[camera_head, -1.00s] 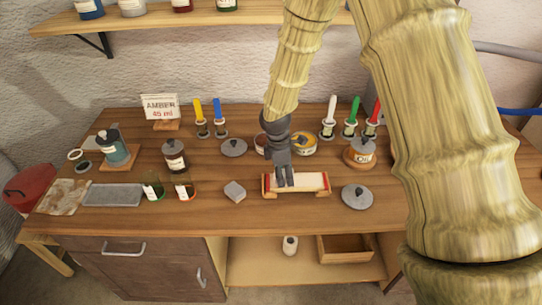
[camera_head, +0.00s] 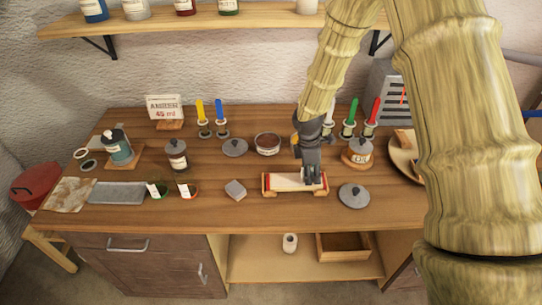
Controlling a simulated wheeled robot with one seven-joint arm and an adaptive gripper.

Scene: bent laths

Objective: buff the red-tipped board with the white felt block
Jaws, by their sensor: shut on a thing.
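The red-tipped board (camera_head: 288,182) lies lengthwise in a low wooden cradle at the front middle of the bench. Its pale top shows, with red at the left end. My gripper (camera_head: 313,179) points down over the right part of the board and is shut. What it holds, taken to be the white felt block, is too small and too hidden behind the fingers to make out. I cannot tell whether it touches the board.
A grey block (camera_head: 235,190) sits left of the cradle and a grey lid (camera_head: 354,195) right of it. Behind stand an open tin (camera_head: 267,144), another lid (camera_head: 235,147), a lidded jar (camera_head: 358,153) and coloured candles (camera_head: 375,112). The bench front is clear.

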